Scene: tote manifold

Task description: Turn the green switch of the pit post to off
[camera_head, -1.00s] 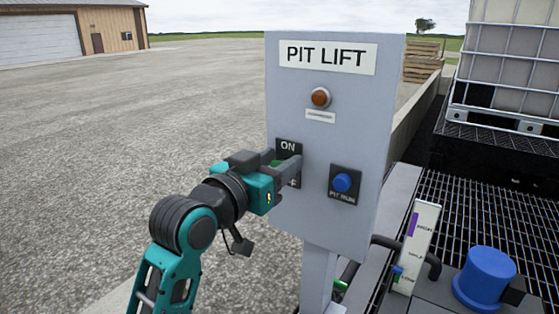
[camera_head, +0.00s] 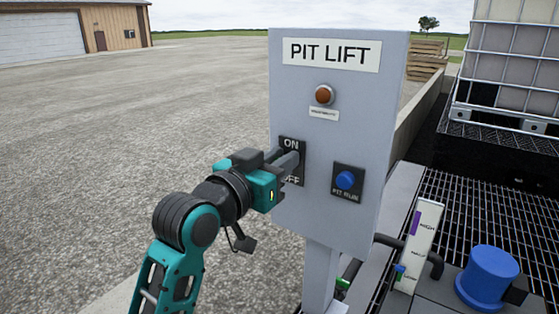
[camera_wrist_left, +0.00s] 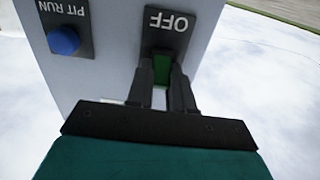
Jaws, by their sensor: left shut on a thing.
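The grey pit post (camera_head: 325,220) stands upright, with a "PIT LIFT" sign at its top. Its black switch plate (camera_head: 291,144) reads ON above and OFF below. My left gripper (camera_head: 291,158) reaches the plate from the left, its fingers between the two words, and hides the switch in the head view. In the left wrist view, which shows the post upside down, the green switch (camera_wrist_left: 162,65) sits between the fingertips, beside the OFF word. The left gripper is shut on it. Which way the switch points is hard to tell. My right gripper is not in view.
A blue PIT RUN button (camera_head: 345,180) is right of the switch, and an orange lamp (camera_head: 323,95) is above. A gauge board (camera_head: 419,245) and a blue cap (camera_head: 487,277) stand at lower right beside the grating. Open gravel lies left of the post.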

